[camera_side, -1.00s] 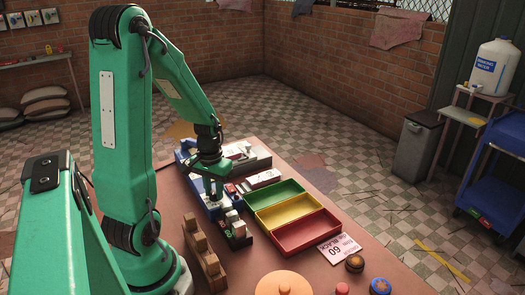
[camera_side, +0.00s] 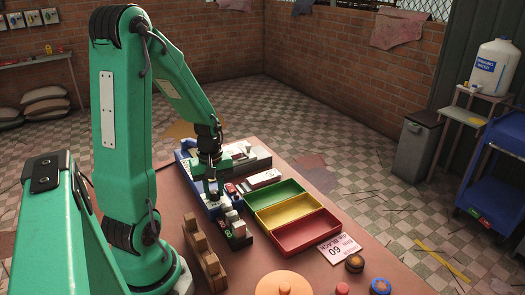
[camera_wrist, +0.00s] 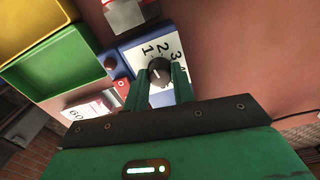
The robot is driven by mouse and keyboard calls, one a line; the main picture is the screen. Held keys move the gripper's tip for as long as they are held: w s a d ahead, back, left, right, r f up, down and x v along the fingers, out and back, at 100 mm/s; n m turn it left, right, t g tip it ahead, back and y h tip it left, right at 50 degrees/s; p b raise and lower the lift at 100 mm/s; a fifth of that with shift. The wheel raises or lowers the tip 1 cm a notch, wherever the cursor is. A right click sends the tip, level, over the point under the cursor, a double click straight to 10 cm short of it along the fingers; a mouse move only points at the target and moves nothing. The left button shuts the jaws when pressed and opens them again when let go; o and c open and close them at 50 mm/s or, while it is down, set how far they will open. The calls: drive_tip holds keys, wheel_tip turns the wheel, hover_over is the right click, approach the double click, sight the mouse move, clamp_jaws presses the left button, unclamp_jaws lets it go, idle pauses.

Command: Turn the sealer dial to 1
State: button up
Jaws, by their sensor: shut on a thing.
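The sealer dial (camera_wrist: 158,67) is a dark round knob with a pale line, on a white plate (camera_wrist: 133,55) marked 1, 2, 3 in the wrist view. Part of the plate is hidden by my fingers. My gripper (camera_wrist: 160,79) has one green finger on each side of the knob and is shut on it. I cannot tell for sure which number the pale line points to. In the side view my gripper (camera_side: 212,186) reaches down to the blue sealer (camera_side: 188,158), and the dial is hidden there.
A red button (camera_wrist: 121,87) sits beside the dial plate. Green (camera_side: 275,194), yellow (camera_side: 287,212) and red (camera_side: 305,233) trays stand to the right of the sealer. A wooden rack (camera_side: 205,250) stands in front.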

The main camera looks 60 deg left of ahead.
sight(214, 192)
drive_tip(key=shift+n, duration=0.4)
drive_tip(key=o, duration=1)
drive_tip(key=shift+r, duration=0.2)
drive_tip(key=shift+r, duration=3.75)
drive_tip(key=shift+w+d+r+m, duration=0.2)
drive_tip(key=shift+d+r+m, duration=0.1)
drive_tip(key=shift+d+r, duration=0.1)
drive_tip(key=d+r+m+t, duration=0.2)
drive_tip(key=d+r+m, duration=0.1)
drive_tip(key=d+m, duration=0.2)
drive_tip(key=d+r+m+t, duration=0.1)
drive_tip(key=d+r+m, duration=0.3)
drive_tip(key=d+m, duration=0.2)
drive_tip(key=s+d+r+m+t, duration=0.1)
drive_tip(key=d+r+m+t, duration=0.1)
drive_tip(key=d+m, duration=0.3)
drive_tip(key=shift+d+r+m+t, duration=0.3)
drive_tip(key=shift+d+r, duration=0.5)
drive_tip(key=shift+d, duration=0.3)
